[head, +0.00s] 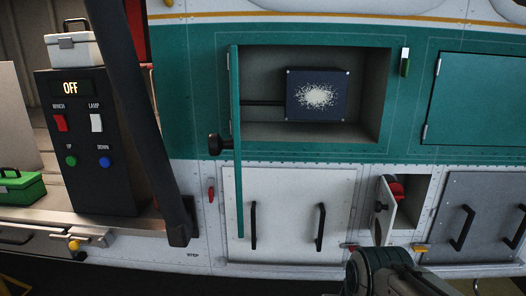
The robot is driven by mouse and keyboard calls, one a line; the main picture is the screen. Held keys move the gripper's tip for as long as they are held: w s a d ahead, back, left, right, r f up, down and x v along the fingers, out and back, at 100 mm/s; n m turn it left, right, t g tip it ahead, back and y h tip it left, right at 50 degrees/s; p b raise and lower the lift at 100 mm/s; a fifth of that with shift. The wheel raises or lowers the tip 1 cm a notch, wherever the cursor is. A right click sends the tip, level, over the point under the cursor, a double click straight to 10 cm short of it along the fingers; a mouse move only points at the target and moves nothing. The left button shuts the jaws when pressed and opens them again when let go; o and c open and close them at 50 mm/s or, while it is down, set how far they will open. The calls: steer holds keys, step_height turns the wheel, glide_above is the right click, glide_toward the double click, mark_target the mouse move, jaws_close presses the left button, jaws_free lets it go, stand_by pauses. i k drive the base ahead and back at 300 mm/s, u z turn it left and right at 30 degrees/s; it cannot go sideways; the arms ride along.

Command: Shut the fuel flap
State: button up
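The small white flap (383,211) at the lower right of the helicopter's side stands open, swung outward from its recess and seen nearly edge-on. It has a small round dark knob on its face. Behind it, in the grey recess (412,200), is a red cap (396,190), partly hidden by the flap. My gripper's fingers do not show.
A tall teal door (237,190) with a black knob stands open at a bay holding a dark blue box (317,95). A closed white panel (285,205) and grey panel (478,215) flank the flap. A dark control box (88,140) reading OFF stands left, by a slanted dark bar (150,120).

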mark_target(380, 222)
steer(key=z, duration=1.5)
steer(key=k, duration=0.9)
steer(key=u, duration=0.75)
steer(key=i, duration=1)
steer(key=u, duration=0.05)
